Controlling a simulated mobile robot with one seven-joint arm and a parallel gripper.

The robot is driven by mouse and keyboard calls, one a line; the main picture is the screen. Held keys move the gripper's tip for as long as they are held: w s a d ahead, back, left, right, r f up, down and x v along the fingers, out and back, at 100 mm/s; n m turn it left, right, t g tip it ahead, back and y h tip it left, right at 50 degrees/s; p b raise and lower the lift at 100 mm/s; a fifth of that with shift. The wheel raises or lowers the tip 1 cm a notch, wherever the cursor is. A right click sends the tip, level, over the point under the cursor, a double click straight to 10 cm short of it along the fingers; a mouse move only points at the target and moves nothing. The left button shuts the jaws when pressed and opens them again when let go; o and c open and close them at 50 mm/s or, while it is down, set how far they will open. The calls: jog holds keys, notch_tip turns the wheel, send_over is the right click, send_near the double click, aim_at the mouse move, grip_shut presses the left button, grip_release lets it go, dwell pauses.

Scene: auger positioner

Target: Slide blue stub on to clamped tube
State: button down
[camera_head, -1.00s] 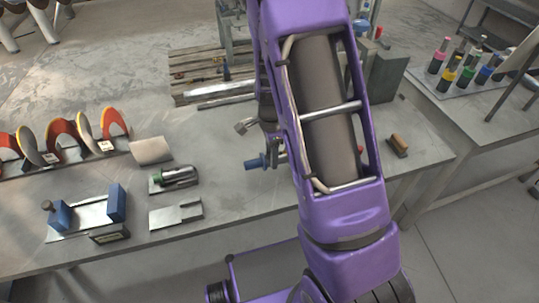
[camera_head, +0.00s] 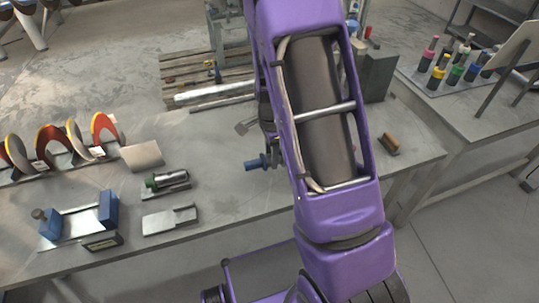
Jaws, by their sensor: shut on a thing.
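The blue stub (camera_head: 256,163) is held above the bench, just left of my purple arm. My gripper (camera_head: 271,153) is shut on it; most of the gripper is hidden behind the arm. A short metal tube (camera_head: 171,178) with a green end lies in a small holder on the bench, left of the stub and apart from it. I cannot tell for sure whether this is the clamped tube. A blue vise-like clamp (camera_head: 108,209) stands at the bench's left front.
Red and yellow curved auger pieces (camera_head: 55,142) stand at the left back. Flat metal plates (camera_head: 170,220) lie near the front edge. A brown-handled brush (camera_head: 389,143) lies right of my arm. Several coloured bottles (camera_head: 437,77) stand on the right table. A wooden pallet (camera_head: 190,70) lies behind.

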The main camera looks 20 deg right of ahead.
jog(key=shift+d, duration=1.05)
jog(key=shift+c, duration=2)
grip_release()
jog(key=shift+o, duration=0.6)
jog(key=shift+s+f, duration=0.1)
jog(key=shift+s, duration=0.05)
notch_tip(320, 180, up, 18)
jog(key=p, duration=0.1)
jog(key=shift+w+a, duration=0.2)
jog(key=shift+w, duration=0.05)
jog(key=shift+f, duration=0.15)
